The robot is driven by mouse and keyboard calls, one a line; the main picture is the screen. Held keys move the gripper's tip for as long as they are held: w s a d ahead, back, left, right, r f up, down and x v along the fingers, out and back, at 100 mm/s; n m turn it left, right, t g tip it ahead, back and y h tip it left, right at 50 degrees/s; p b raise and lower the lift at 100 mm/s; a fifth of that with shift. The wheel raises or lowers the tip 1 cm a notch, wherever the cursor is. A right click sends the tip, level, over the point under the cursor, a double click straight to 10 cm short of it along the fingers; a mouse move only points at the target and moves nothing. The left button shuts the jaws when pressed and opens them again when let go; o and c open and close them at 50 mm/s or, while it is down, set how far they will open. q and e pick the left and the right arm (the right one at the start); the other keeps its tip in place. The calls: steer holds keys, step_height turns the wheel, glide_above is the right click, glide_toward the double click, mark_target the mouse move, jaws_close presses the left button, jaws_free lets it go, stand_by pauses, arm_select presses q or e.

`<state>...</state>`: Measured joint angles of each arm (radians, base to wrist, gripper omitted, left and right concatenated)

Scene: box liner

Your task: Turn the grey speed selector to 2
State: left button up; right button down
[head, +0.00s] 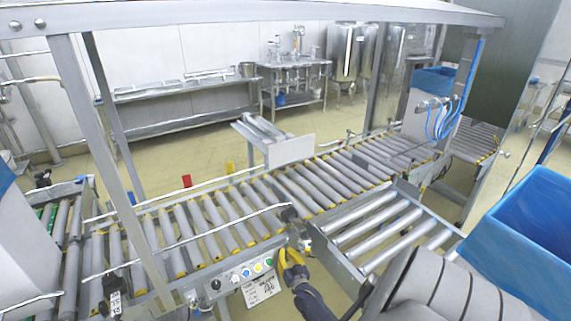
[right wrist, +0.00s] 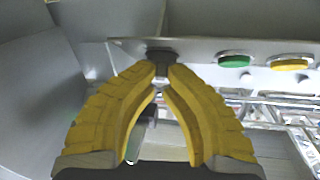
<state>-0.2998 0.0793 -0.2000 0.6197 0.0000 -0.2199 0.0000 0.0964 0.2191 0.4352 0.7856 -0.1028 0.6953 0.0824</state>
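The grey speed selector (right wrist: 161,55) is a small dark grey knob on the panel face in the right wrist view, left of a green button (right wrist: 233,61). My right gripper (right wrist: 161,71) has yellow fingers with their tips close together on either side of the knob's grey grip. They appear shut on it. In the head view my right gripper (head: 283,253) is at the right end of the control panel (head: 225,290) and hides the selector. The selector's pointer and number marks cannot be read. My left gripper is not in view.
The panel has green (head: 268,261), yellow (head: 258,267) and blue (head: 246,272) buttons, a white button and a black knob (head: 215,285). A white label hangs below. Roller conveyors (head: 200,225) run behind. A blue-lined box (head: 530,235) stands at right.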

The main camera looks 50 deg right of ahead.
steer(key=shift+w+d+n+t+y, duration=0.1)
steer(key=shift+n+t+y, duration=0.7)
steer(key=shift+n+y, duration=1.05)
steer(key=shift+n+h, duration=0.25)
steer(key=c, duration=1.5)
jaws_free()
steer(key=shift+v, duration=6)
